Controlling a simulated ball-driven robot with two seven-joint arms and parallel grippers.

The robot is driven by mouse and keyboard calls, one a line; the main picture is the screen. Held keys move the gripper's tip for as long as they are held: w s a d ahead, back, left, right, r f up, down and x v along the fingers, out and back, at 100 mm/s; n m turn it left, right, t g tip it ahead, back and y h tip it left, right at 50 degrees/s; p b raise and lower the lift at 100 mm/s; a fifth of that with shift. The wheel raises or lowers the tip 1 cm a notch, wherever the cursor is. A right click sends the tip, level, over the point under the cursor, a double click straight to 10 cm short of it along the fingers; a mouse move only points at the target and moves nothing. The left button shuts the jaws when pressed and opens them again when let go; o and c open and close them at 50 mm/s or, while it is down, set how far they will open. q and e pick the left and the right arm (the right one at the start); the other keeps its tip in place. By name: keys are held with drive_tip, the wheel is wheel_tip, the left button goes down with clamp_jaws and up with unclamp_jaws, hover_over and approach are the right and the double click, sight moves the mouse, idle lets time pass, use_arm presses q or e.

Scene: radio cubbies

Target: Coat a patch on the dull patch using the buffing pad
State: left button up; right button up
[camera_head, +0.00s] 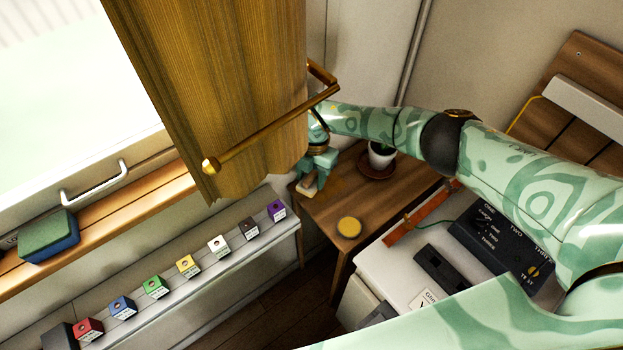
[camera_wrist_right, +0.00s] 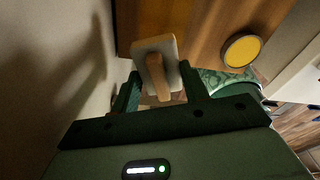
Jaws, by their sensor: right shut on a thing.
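My right gripper (camera_head: 313,176) is over the small wooden table (camera_head: 322,218), beside the hanging curtain. It is shut on the buffing pad (camera_head: 308,188), a pale block. In the right wrist view the pad (camera_wrist_right: 143,48) shows a pale face and a wooden handle between my fingers (camera_wrist_right: 160,86). The pad is at the tabletop; I cannot tell whether it touches. A faint orange-brown mark (camera_head: 333,186) shows on the wood just right of the pad; I cannot tell for sure that it is the dull patch. A round tin of yellow stuff (camera_head: 349,227) stands near the table's front. My left gripper is not in view.
A shelf (camera_head: 205,270) with several coloured cubes runs left. Radio equipment (camera_head: 500,240) sits on a white surface at right.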

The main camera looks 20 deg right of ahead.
drive_tip(key=shift+r, duration=0.1)
drive_tip(key=shift+r, duration=0.1)
wheel_tip(320, 180, up, 3)
drive_tip(key=shift+r+p, duration=0.1)
drive_tip(key=shift+p, duration=1.1)
drive_tip(key=shift+f, duration=0.2)
